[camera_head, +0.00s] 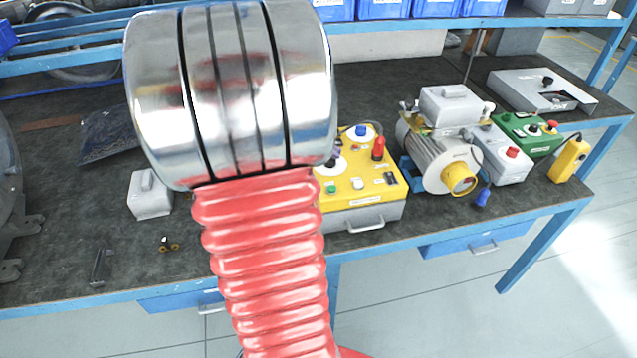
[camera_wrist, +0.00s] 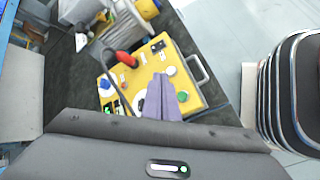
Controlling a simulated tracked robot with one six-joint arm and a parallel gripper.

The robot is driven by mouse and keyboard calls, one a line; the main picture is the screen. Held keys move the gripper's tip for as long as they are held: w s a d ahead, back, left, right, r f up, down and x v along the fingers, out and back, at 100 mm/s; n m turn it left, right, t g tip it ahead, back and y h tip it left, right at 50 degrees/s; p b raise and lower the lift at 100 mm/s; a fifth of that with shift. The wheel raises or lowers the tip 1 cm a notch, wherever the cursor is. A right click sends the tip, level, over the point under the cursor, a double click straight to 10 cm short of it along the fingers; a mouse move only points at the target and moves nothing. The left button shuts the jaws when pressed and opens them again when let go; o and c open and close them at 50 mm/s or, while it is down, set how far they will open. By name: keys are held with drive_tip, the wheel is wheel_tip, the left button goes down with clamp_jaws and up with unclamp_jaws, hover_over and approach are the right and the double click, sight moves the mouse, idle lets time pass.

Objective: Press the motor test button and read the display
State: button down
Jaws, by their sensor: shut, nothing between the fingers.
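The yellow test box (camera_head: 388,199) stands on the dark bench near its front edge, with a grey drawer-like front and handle. On its top are a green button (camera_head: 331,187), a white button (camera_head: 358,184), a red plug (camera_head: 378,150) and a small black panel part (camera_head: 390,178). In the wrist view the yellow box (camera_wrist: 205,88) lies beyond my gripper (camera_wrist: 162,82). The purple fingers are shut and empty, pointing over the box's top between the white dial and the green button (camera_wrist: 182,96). Contact cannot be told. No display reading is legible.
Right of the box are a grey motor (camera_head: 425,150) with a yellow end, a grey box with a red button (camera_head: 512,153), a green box (camera_head: 530,135) and a yellow pendant (camera_head: 568,160). A white block (camera_head: 150,195) stands left.

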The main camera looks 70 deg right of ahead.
drive_tip(key=shift+f, duration=0.1)
hover_over(328, 192)
drive_tip(key=shift+f, duration=4.3)
drive_tip(key=shift+w+f, duration=0.15)
drive_tip(key=shift+f, duration=0.2)
drive_tip(key=shift+f, duration=0.4)
drive_tip(key=shift+r, duration=0.85)
drive_tip(key=shift+r, duration=0.1)
drive_tip(key=shift+r, duration=2.4)
